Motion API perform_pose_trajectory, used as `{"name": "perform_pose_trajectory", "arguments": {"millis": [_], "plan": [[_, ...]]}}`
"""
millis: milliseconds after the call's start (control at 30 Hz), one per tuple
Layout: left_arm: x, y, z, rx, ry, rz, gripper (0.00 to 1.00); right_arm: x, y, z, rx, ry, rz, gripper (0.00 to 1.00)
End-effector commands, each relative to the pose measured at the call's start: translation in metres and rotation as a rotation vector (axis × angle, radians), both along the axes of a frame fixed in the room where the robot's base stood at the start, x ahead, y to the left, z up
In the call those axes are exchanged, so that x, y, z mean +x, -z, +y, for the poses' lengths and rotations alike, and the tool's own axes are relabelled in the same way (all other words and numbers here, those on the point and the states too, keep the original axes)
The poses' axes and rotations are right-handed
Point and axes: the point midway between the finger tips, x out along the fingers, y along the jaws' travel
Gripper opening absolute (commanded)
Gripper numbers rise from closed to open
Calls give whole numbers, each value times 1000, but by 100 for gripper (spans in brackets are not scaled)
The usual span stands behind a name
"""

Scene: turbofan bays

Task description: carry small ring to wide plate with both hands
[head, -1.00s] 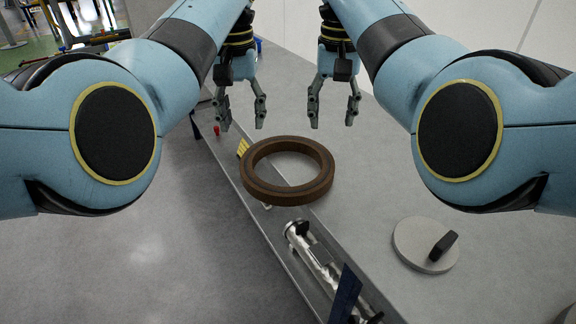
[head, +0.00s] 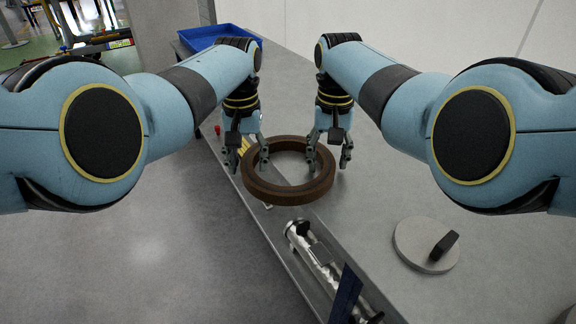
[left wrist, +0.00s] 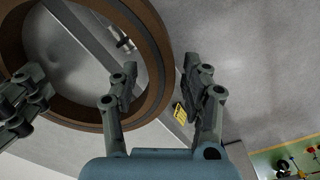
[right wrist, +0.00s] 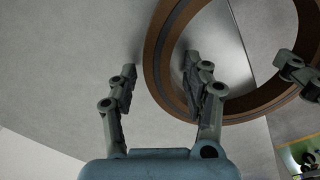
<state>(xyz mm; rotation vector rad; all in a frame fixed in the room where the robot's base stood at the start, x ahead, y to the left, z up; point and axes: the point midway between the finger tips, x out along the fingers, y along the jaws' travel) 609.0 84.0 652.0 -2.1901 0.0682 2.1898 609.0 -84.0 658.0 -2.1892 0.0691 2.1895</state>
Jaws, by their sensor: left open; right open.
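The brown ring (head: 290,196) lies flat at the left edge of the grey bench, partly over that edge. My left gripper (head: 254,160) is open at the ring's far left side; in the left wrist view its fingers (left wrist: 160,88) stand on either side of the ring's rim (left wrist: 158,50). My right gripper (head: 328,155) is open at the far right side; in the right wrist view its fingers (right wrist: 158,80) also stand either side of the rim (right wrist: 160,45). Whether the fingers touch the ring is unclear. A round grey plate (head: 412,238) with a black upright handle lies to the right.
A silver cylindrical part (head: 312,250) and a dark blue piece (head: 345,295) lie along the bench's near left edge. A blue tray (head: 215,35) stands at the far end. Small yellow and red items sit left of the ring. The bench between ring and plate is clear.

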Motion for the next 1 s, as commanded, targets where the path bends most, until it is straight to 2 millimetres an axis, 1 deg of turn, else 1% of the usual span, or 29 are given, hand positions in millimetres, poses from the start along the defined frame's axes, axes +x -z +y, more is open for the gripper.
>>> {"name": "perform_pose_trajectory", "arguments": {"millis": [100, 133, 400, 467, 500, 1000], "plan": [[0, 0, 0, 0, 0, 0, 47, 0, 0, 0, 0, 0, 0, 49], [0, 0, 0, 0, 0, 0, 45, 0, 0, 0, 0, 0, 0, 47], [0, 0, 0, 0, 0, 1, 9, 0, 0, 0, 0, 0, 0, 11], [0, 0, 0, 0, 0, 1, 1, 0, 0, 0, 0, 0, 0, 3], [0, 0, 0, 0, 0, 1, 0, 0, 0, 0, 0, 0, 0, 0], [0, -2, 1, 1, -1, 0, 0, 1, -2, -1, -1, 3, -2, 0]]}}
